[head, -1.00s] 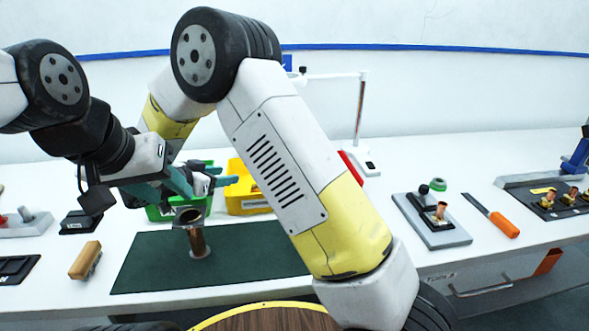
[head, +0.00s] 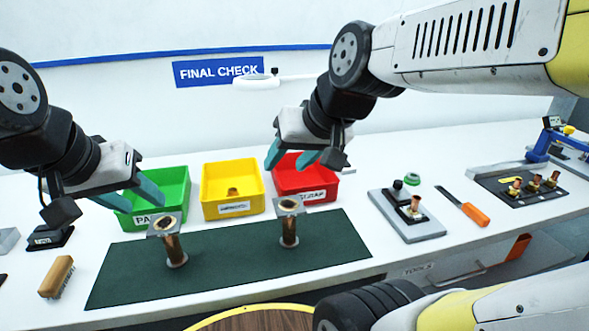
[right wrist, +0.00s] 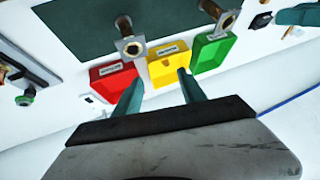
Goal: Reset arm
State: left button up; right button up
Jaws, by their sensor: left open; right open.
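My left gripper (head: 131,196) is open and empty in front of the green bin, left of the copper pieces. My right gripper (head: 290,160) is open and empty above the red bin; its teal fingers (right wrist: 158,92) show apart with nothing between them in the right wrist view. Two copper pieces with square flanges on top stand upright on the dark green mat (head: 225,266): a left one (head: 173,246) and a right one (head: 289,229). Neither gripper touches them.
Behind the mat are a green bin (head: 178,184), a yellow bin (head: 207,196) holding a small copper part, and a red bin (head: 330,187). A brush (head: 56,277) lies left. A grey fixture (head: 425,230), an orange-handled tool (head: 474,214) and a black tray (head: 495,189) stand right.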

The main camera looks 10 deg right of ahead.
jog(key=shift+g+h, duration=0.4)
jog(key=shift+h, duration=0.1)
jog(key=s+d, duration=0.1)
jog(key=s+d+f, duration=0.1)
jog(key=s, duration=0.1)
jog(key=shift+s+d+f, duration=0.3)
jog(key=shift+d+f, duration=0.1)
dwell(0.3)
